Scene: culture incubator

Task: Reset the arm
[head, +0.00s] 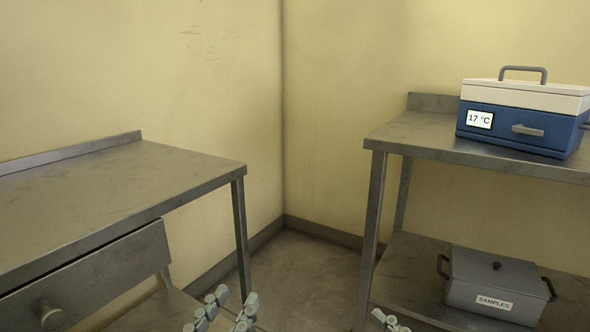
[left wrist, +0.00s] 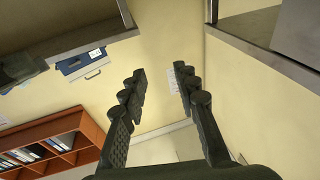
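My left gripper (head: 225,312) shows at the bottom edge of the head view, in front of the gap between the two benches. Its two fingers stand apart. In the left wrist view the left gripper (left wrist: 160,85) is open, with nothing between its fingers. Part of my right gripper (head: 388,320) shows at the bottom edge of the head view, right of the left one. The rest of it is cut off.
A metal bench (head: 130,180) with a drawer (head: 100,268) stands left. A right bench (head: 425,130) carries a blue and white incubator box (head: 505,131); a grey SAMPLES box (head: 478,277) sits on its lower shelf. The left wrist view shows a brown bookshelf (left wrist: 90,128).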

